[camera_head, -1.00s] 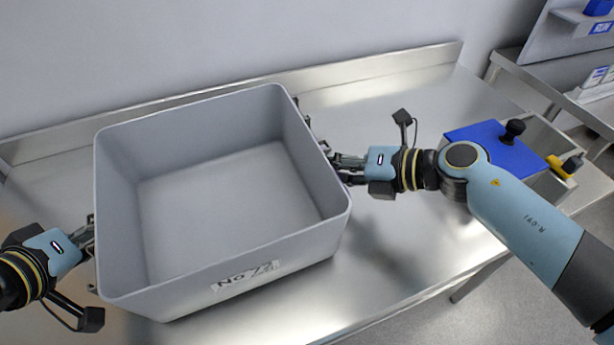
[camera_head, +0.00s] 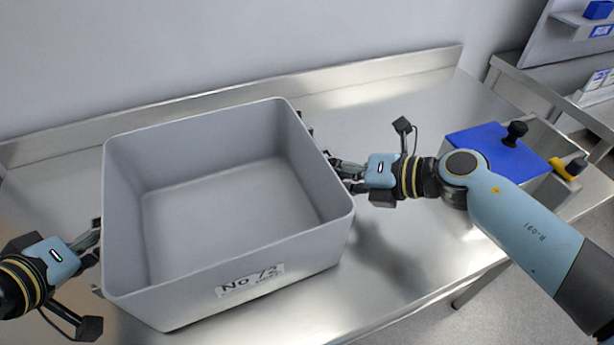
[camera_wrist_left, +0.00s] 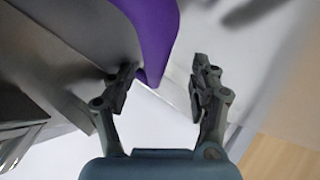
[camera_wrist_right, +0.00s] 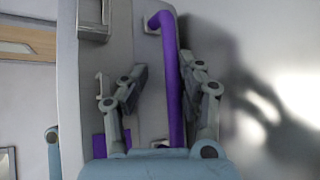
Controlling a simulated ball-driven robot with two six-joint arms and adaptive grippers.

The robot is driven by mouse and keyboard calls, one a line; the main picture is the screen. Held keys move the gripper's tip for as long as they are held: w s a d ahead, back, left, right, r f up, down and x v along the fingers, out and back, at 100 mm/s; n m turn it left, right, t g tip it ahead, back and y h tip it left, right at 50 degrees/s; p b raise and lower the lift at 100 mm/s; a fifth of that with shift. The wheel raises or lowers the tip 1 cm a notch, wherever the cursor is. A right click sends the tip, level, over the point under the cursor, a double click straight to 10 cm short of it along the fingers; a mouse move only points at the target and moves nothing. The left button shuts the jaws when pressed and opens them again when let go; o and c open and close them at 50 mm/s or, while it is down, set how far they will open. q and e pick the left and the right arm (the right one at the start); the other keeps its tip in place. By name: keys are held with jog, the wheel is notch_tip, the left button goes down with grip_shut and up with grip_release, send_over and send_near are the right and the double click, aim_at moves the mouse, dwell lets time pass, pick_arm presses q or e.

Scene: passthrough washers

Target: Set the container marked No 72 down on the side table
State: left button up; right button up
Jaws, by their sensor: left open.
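The container marked No 72 (camera_head: 285,255) is a large grey open box, empty inside, over the steel table at left centre. Its label faces the front. My left gripper (camera_head: 92,247) is at its left side; in the left wrist view the gripper (camera_wrist_left: 165,85) is open, with a purple part (camera_wrist_left: 158,40) near one finger. My right gripper (camera_head: 342,172) is at the right side; in the right wrist view its fingers (camera_wrist_right: 165,75) stand either side of a purple bar (camera_wrist_right: 172,100). Whether they press on it is unclear. The container's underside is hidden.
The steel table (camera_head: 400,100) has a raised back edge against the wall and clear room behind the right arm. A blue-lidded box (camera_head: 495,148) with a black knob stands at the right end, beside a yellow-and-black item (camera_head: 566,168). A second table or rack (camera_head: 545,90) stands beyond.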

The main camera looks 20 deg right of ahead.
pick_arm(q)
jog(key=shift+r, duration=0.15)
pick_arm(e)
jog(key=shift+a+r, duration=0.15)
pick_arm(q)
jog(key=v, duration=0.7)
jog(key=shift+s+r, duration=0.2)
jog(key=shift+s, duration=0.15)
jog(key=shift+a, duration=0.15)
pick_arm(e)
jog(key=o, duration=0.8)
jog(key=shift+o, duration=0.2)
jog(key=v, duration=1.2)
